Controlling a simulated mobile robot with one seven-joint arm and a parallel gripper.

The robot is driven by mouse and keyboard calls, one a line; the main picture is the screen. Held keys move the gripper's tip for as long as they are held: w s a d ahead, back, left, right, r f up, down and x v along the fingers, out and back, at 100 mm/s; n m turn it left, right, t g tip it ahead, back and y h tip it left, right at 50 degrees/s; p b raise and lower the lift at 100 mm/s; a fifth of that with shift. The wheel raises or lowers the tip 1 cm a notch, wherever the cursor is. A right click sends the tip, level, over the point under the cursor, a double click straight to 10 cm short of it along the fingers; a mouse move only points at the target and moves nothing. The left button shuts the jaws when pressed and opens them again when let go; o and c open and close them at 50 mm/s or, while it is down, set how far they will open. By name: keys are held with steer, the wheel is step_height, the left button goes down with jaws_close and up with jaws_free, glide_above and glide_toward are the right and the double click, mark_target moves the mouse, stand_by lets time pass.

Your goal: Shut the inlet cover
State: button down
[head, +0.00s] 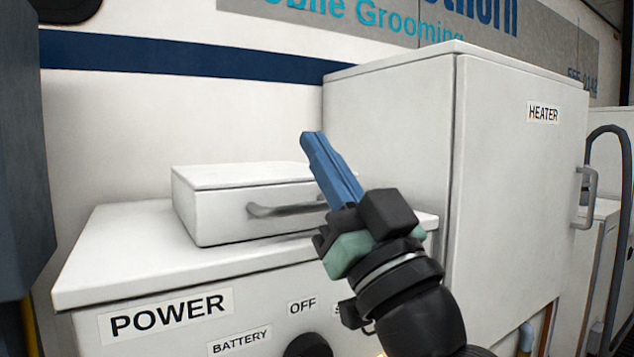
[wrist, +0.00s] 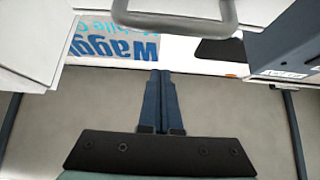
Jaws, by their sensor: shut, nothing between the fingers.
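My gripper (head: 310,140) has blue fingers held together with nothing between them, pointing up and left. It also shows in the wrist view (wrist: 160,74). Nothing in view is labelled as an inlet cover. A low white box with a lid-like top (head: 225,205) sits on the power cabinet and has a grey bar handle (head: 268,210) on its front. It looks closed. My gripper crosses in front of its right end and hides part of the handle. A grey bar handle (wrist: 178,24) spans the top of the wrist view; I cannot tell which one.
The white power cabinet (head: 75,278) has a black knob (head: 308,346). The tall white heater cabinet (head: 515,165), its door shut, stands close on the right with a handle (head: 586,198). A dark blue-grey body (head: 22,150) stands at the left edge.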

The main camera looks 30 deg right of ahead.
mark_target(321, 202)
steer(key=shift+t, duration=0.6)
step_height(321, 202, down, 5)
steer(key=b, duration=0.5)
steer(key=shift+s+r+b, duration=0.1)
steer(key=shift+b, duration=0.3)
step_height(321, 202, down, 2)
steer(key=b, duration=0.3)
steer(key=shift+b, duration=0.3)
steer(key=shift+w, duration=0.2)
steer(key=shift+f, duration=0.2)
